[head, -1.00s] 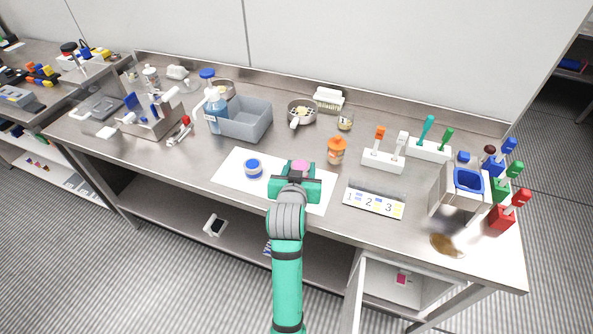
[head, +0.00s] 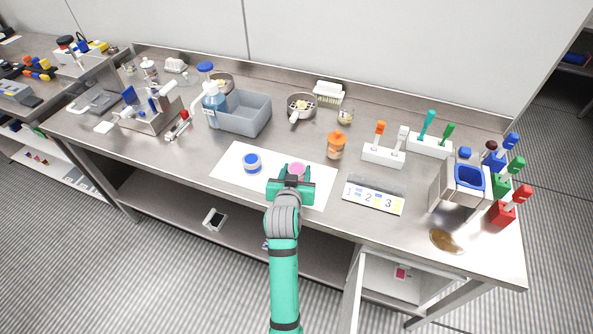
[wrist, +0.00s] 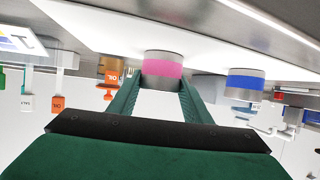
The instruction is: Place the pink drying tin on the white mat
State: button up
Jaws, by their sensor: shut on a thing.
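The pink tin (head: 297,168) is between the fingers of my gripper (head: 293,176), over the right part of the white mat (head: 232,173). In the wrist view the pink-banded tin (wrist: 163,68) sits between the two green fingertips (wrist: 160,84), which are shut on it. The wrist picture is upside down, and there the tin's base meets or nearly meets the white mat (wrist: 130,38); I cannot tell whether it bears weight. A blue-banded tin (head: 252,163) stands on the mat's left part and also shows in the wrist view (wrist: 244,84).
An orange-labelled jar (head: 335,146) stands behind the mat to the right. A grey bin (head: 245,115) with a blue-capped bottle (head: 213,105) stands behind to the left. A numbered tray (head: 374,196) lies right of the mat.

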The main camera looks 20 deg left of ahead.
jog(key=o, duration=1.1)
jog(key=v, duration=1.2)
jog(key=shift+r, duration=0.15)
jog(key=s+d+f, duration=0.4)
jog(key=f, duration=0.1)
jog(key=s+d+f, duration=0.2)
jog(key=s+f, duration=0.1)
jog(key=shift+d, duration=0.15)
jog(key=s+d+h, duration=0.1)
jog(key=s+d, duration=0.2)
jog(key=s, duration=0.6)
jog(key=s+d+m+t, duration=0.1)
jog(key=s+d, duration=0.3)
jog(key=s, duration=0.5)
jog(key=s+d+m+t+h, duration=0.1)
jog(key=s+d, duration=0.3)
jog(key=s, duration=0.5)
jog(key=shift+f+h, duration=0.3)
jog(key=shift+f, duration=0.1)
